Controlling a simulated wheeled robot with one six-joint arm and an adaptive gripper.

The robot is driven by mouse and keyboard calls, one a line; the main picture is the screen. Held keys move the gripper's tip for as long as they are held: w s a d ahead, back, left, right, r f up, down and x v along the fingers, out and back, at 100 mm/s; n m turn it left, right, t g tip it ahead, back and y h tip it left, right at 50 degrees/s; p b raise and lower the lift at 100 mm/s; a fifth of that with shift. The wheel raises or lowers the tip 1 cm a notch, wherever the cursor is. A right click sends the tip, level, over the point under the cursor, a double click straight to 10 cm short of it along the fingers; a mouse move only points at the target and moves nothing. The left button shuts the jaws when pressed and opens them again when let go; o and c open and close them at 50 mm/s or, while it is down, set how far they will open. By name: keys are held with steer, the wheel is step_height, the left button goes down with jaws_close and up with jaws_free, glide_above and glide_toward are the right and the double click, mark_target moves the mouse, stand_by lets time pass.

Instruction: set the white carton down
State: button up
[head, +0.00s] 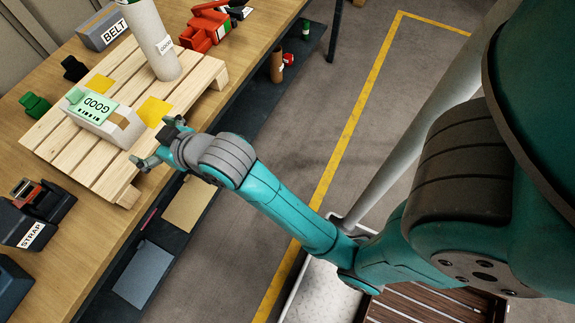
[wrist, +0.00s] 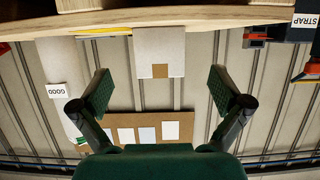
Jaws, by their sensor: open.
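The white carton (head: 118,133), with a green GOOD card on its top, sits on the wooden pallet (head: 58,150) on the bench. My gripper (head: 158,142) is open and empty at the pallet's near edge, with its fingers pointing toward the carton's near end. In the wrist view, which is upside down, the carton (wrist: 158,48) with its tan patch shows ahead, between the lines of the two spread fingers (wrist: 158,82). The fingers look apart from it. The carton's far end is hidden in the wrist view.
A tall grey cylinder (head: 157,48) labelled GOOD stands on the pallet beyond the carton. Yellow patches (head: 154,110) lie beside the carton. A STRAP box (head: 22,228), a BELT box (head: 100,28) and red tools (head: 205,28) are on the bench. The floor alongside is open.

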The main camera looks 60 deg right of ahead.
steer(key=s+f, duration=0.8)
steer(key=s, duration=0.1)
steer(key=s+f+t, duration=0.1)
steer(key=s+f, duration=0.1)
steer(key=s, duration=2.6)
steer(key=shift+a, duration=0.25)
steer(key=shift+s, duration=0.1)
